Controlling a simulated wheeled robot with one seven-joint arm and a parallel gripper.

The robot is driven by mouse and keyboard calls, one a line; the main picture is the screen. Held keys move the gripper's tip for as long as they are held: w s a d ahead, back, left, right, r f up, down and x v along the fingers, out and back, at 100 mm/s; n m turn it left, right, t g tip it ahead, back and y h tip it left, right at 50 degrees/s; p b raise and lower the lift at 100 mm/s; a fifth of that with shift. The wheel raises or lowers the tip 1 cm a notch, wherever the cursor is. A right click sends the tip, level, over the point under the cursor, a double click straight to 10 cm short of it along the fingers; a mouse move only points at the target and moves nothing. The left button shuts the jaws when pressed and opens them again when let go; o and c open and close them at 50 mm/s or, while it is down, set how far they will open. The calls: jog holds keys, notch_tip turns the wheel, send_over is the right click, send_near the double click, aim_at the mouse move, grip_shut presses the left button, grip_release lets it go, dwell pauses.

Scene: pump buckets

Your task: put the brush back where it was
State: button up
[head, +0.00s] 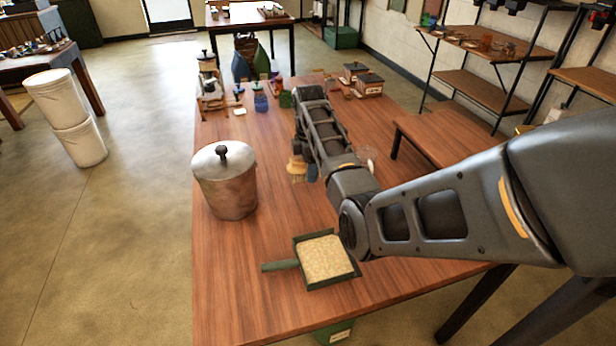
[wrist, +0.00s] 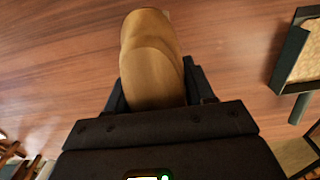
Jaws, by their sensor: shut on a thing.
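The brush (wrist: 152,45) is held in my gripper (wrist: 155,82), which is shut on its tan, rounded part in the wrist view. In the head view the tan brush (head: 296,172) shows beside my forearm, over the middle of the table. My arm hides most of my gripper there, and I cannot tell whether the brush touches the table. A green dustpan (head: 281,265) with a grainy tan filling lies on the near part of the table. Its edge also shows at the right of the wrist view (wrist: 291,60).
A lidded metal pot (head: 226,190) stands on the left of the brown table (head: 235,315). Jars and small things, including a blue jar (head: 261,101), crowd the far end, with dark-lidded boxes (head: 369,86) at the right. The table is clear between pot and dustpan.

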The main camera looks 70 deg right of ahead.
jog(key=shift+w+a+f, duration=0.1)
jog(key=shift+f, duration=1.95)
jog(key=shift+f, duration=0.15)
jog(key=o, duration=1.1)
notch_tip(320, 180, up, 12)
jog(key=shift+r+b, duration=0.15)
jog(key=shift+b, duration=0.15)
